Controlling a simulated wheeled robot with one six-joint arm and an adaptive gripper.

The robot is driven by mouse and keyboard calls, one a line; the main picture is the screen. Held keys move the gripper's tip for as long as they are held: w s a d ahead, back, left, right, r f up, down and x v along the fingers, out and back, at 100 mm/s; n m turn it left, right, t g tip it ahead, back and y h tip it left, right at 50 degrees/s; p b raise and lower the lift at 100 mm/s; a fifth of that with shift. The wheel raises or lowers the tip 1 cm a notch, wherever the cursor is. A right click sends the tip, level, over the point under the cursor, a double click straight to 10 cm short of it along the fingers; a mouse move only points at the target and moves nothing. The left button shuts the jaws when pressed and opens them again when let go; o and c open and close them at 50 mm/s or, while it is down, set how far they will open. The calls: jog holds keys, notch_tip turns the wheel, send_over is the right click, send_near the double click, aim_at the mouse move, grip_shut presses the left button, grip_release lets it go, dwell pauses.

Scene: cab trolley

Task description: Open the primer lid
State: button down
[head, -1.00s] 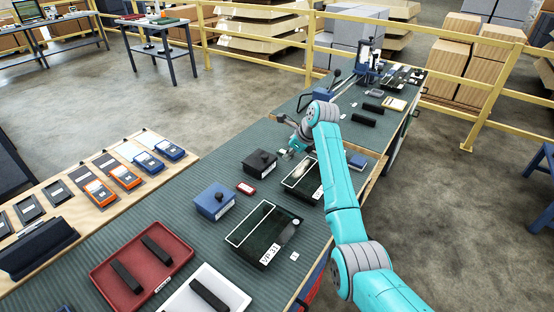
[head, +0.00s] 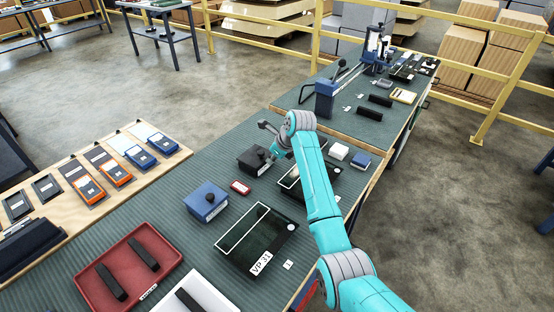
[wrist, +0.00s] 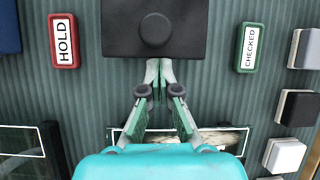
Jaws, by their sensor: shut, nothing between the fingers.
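Two lidded boxes with round knobs stand on the ribbed green bench mat: a black one (head: 250,161) and a blue one (head: 205,204) nearer to me. Their front labels are too small to read, so I cannot tell which is the primer. My gripper (head: 271,158) is at the black box's right side in the head view. In the wrist view my gripper (wrist: 160,66) is shut and empty, its tips at the near edge of the black lid (wrist: 122,38), short of its knob (wrist: 155,30). I cannot tell whether they touch. The black lid looks seated.
A red HOLD tag (wrist: 64,41) and a green CHECKED tag (wrist: 249,48) flank the black box. An open-topped dark tray (head: 307,172) lies under my arm; another, marked VP 31 (head: 262,264), is nearer. Small white and blue blocks (head: 361,160) stand right. A red tray (head: 150,283) is at front left.

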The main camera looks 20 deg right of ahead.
jog(key=shift+w+a+r, duration=0.3)
jog(key=shift+a+r, duration=0.15)
jog(key=shift+r, duration=0.1)
jog(key=shift+w+a+f, duration=0.1)
jog(key=shift+a+f, duration=0.05)
jog(key=shift+f, duration=0.05)
jog(key=shift+r, duration=0.1)
